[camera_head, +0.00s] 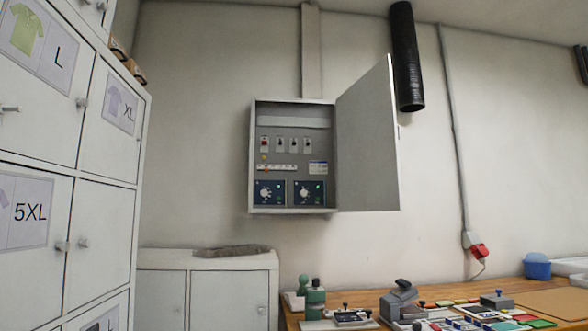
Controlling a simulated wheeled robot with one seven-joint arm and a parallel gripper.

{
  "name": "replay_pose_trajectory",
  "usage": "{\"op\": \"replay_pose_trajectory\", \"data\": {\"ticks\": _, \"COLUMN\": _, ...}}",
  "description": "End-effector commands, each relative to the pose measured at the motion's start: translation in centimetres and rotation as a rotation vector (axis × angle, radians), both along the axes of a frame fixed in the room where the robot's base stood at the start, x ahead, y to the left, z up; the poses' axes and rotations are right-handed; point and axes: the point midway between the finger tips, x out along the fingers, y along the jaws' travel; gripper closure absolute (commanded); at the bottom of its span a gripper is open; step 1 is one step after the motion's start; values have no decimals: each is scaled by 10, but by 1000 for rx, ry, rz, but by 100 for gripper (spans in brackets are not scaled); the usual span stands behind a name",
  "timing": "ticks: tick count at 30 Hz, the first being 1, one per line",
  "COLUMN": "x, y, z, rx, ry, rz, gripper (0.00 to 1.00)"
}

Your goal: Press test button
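A grey wall cabinet (291,212) hangs on the back wall, with its door (367,140) swung open to the right. Inside, a row of small switches (286,144) sits above a small orange button or lamp (264,157) and a white label strip (277,167). Two dark blue panels with round dials (270,193) fill the bottom, and small green spots show on them. Which small part is the test button is too small to tell. My gripper is not in view, and nothing blocks the cabinet front.
White lockers (108,188) with size labels stand close on the left. Low cabinets (206,261) bearing a grey item (232,251) stand below. A wooden table (375,308) with stamps and pads is at lower right. A black tube (405,60) hangs beside the door.

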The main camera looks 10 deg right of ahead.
Motion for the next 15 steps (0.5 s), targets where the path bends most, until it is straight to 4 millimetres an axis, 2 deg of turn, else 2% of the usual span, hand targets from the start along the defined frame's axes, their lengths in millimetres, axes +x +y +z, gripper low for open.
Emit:
{"op": "replay_pose_trajectory", "data": {"ticks": 1, "x": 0, "y": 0, "z": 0, "rx": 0, "ry": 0, "rz": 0, "gripper": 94}}
{"op": "replay_pose_trajectory", "data": {"ticks": 2, "x": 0, "y": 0, "z": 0, "rx": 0, "ry": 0, "rz": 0, "gripper": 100}}
{"op": "replay_pose_trajectory", "data": {"ticks": 15, "x": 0, "y": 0, "z": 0, "rx": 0, "ry": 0, "rz": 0, "gripper": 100}}
